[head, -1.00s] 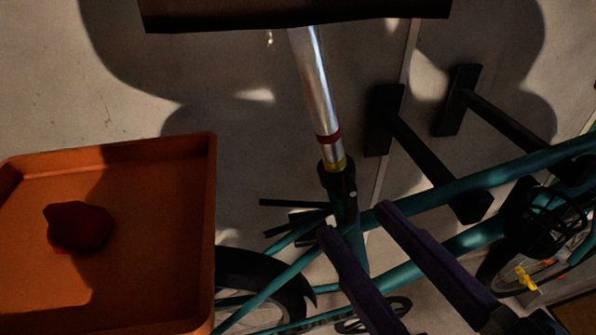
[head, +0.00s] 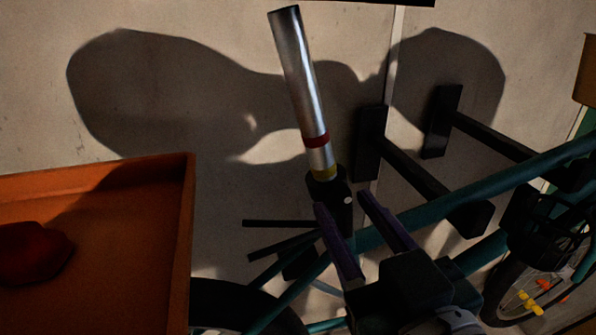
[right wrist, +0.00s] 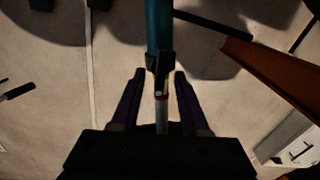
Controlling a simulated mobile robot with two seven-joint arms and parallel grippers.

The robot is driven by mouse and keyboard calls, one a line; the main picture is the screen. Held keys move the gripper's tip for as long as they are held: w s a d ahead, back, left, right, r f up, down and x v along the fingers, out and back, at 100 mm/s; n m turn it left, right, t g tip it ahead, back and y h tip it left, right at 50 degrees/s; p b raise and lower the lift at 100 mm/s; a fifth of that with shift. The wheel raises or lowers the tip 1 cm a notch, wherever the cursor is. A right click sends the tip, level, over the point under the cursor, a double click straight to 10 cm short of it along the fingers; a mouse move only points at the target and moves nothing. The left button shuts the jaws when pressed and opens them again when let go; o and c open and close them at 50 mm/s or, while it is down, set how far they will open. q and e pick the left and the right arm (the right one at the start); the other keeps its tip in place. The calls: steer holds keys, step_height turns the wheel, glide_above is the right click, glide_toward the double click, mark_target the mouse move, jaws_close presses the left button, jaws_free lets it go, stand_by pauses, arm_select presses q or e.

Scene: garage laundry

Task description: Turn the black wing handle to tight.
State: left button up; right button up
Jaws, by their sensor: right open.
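A silver seatpost (head: 300,85) with red and yellow bands rises from a black clamp (head: 328,188) on the teal bike frame. I cannot clearly pick out the black wing handle from the dark clamp; a small black part juts from the clamp in the right wrist view (right wrist: 160,62). My right gripper (head: 340,200) is open, its purple fingers pointing at the clamp, with one tip overlapping its lower part in the head view. In the right wrist view the gripper (right wrist: 158,78) has the post and clamp showing between its fingers, apparently touching neither. My left gripper is out of view.
An orange tray (head: 130,225) holding a dark red lump (head: 32,252) is at the left. Black wall brackets (head: 370,145) stick out at the right of the clamp. Dark bars (head: 280,224) lie left of it. The teal frame tube (head: 480,195) runs to the right.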

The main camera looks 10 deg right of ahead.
steer(key=shift+w, duration=0.2)
steer(key=shift+c, duration=0.3)
jaws_close()
